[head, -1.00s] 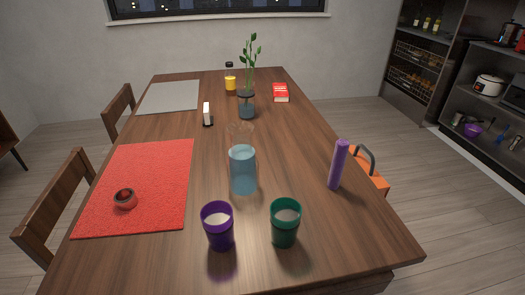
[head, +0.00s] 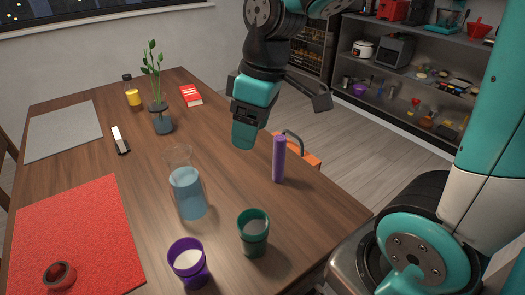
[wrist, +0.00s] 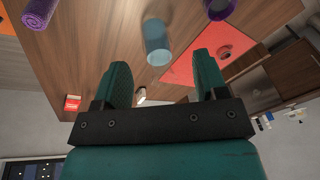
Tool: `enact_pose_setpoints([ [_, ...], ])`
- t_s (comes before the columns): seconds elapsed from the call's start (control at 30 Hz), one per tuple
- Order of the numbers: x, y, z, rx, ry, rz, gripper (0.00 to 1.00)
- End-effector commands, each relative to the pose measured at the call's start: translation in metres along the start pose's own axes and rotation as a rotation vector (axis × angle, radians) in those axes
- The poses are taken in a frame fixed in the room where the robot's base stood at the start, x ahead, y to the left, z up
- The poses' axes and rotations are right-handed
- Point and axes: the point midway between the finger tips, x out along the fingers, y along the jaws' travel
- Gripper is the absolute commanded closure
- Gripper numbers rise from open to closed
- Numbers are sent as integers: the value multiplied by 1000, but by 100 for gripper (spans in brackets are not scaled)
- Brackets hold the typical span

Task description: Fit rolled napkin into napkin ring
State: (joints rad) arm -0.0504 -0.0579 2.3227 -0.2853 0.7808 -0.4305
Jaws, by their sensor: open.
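The rolled napkin (head: 279,158) is purple and stands upright on the right side of the wooden table. It also shows in the wrist view at the top left (wrist: 41,13). The napkin ring (head: 59,276) is dark with a reddish face and lies on the red placemat (head: 85,225) at the lower left. It shows small on the mat in the wrist view (wrist: 225,52). My gripper (head: 244,138) is raised above the table, up and left of the napkin in the head view. Its teal fingers (wrist: 161,72) are apart in the wrist view, with nothing between them.
A carafe of blue liquid (head: 187,190), a purple cup (head: 188,264) and a green cup (head: 253,234) stand left of and nearer than the napkin. A plant vase (head: 162,122), yellow bottle (head: 132,96) and red book (head: 190,96) are farther back. An orange thing (head: 305,158) is beyond the table edge.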

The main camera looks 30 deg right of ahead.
Motion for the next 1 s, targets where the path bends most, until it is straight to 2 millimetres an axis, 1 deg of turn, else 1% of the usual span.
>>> enact_pose_setpoints([
  [0.03,-16,37,-9,-15,-33,28,34],
  [0.07,-20,57,-11,-34,-51,44,34],
  [0.1,-24,83,-11,-57,-76,63,34],
  [0.2,-30,135,-6,-107,-133,90,34],
  [0.3,-31,168,2,-139,-171,99,34],
  [0.4,-25,183,9,-155,-190,100,34],
  [0.47,-16,186,12,-159,-194,98,34],
  [0.8,58,194,27,-156,-193,98,34],
  [0.9,75,196,30,-156,-192,98,34],
  [1.0,85,197,32,-156,-191,100,34],
])
